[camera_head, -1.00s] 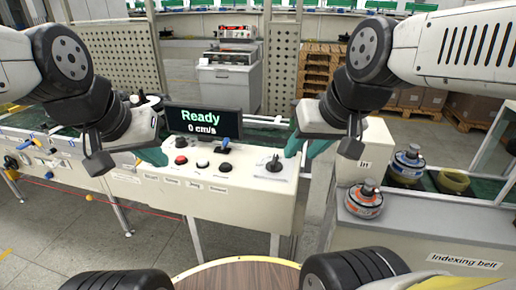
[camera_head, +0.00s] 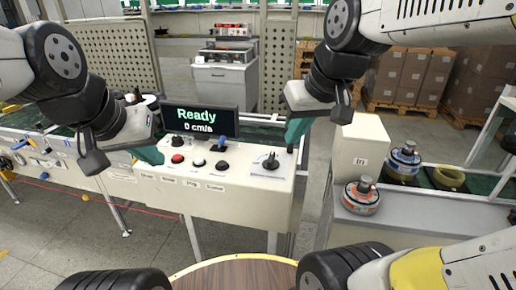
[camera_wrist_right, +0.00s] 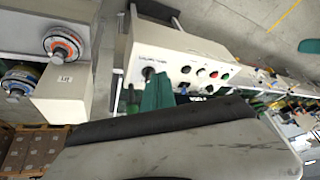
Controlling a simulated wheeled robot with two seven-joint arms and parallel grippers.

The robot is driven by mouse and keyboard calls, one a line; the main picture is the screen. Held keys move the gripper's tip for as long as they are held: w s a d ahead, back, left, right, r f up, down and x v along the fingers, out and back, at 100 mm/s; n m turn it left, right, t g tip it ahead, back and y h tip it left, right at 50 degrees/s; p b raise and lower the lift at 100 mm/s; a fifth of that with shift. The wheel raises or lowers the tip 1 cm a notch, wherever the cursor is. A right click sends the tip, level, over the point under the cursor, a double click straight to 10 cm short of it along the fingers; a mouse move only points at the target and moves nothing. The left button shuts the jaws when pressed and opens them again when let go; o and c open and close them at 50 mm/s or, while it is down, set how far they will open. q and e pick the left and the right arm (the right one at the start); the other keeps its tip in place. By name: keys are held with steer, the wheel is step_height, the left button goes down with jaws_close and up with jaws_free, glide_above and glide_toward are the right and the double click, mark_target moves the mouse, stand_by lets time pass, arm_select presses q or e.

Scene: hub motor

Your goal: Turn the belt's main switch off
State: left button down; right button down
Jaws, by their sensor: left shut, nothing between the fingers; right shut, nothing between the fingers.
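The control panel (camera_head: 230,195) has a display (camera_head: 200,121) reading "Ready" and "0 cm/s". A black rotary switch (camera_head: 271,161) on a light plate sits at its right end; its knob also shows in the right wrist view (camera_wrist_right: 148,72). I take it for the main switch, but its exact setting is too small to tell. My right gripper (camera_head: 297,130), with teal fingers, is shut and empty above and slightly right of this switch. In the right wrist view its fingers (camera_wrist_right: 157,93) appear beside the knob; contact is unclear. My left gripper (camera_head: 150,155) is shut and empty at the panel's left end.
A red button (camera_head: 177,158), black knobs and a blue-handled lever (camera_head: 222,143) stand left of the switch. A round wooden table (camera_head: 240,275) is in front.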

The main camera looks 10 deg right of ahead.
steer(key=w+a+f+n+g+h, duration=0.1)
steer(key=w+a+n+g, duration=0.15)
steer(key=w, duration=0.45)
steer(key=w+a+n+g+h, duration=0.1)
steer(key=w+n, duration=0.3)
steer(key=w, duration=0.3)
steer(key=w+a+f+n+g+h, duration=0.2)
steer(key=w+a+f+n, duration=0.3)
steer(key=w+f, duration=0.4)
steer(key=shift+w+a+g+h, duration=0.3)
steer(key=shift+w+a+g, duration=0.05)
steer(key=shift+w+a, duration=0.35)
steer(key=shift+f, duration=0.1)
glide_toward(265, 166)
steer(key=a+f, duration=0.1)
steer(key=f, duration=0.2)
steer(key=w+a+f, duration=0.1)
steer(key=shift+a+f, duration=0.4)
steer(key=shift+s+d, duration=0.2)
steer(key=shift+d, duration=0.4)
steer(key=shift+s+d, duration=0.25)
steer(key=shift+d, duration=0.3)
steer(key=shift+s+d, duration=0.25)
steer(key=shift+d, duration=0.5)
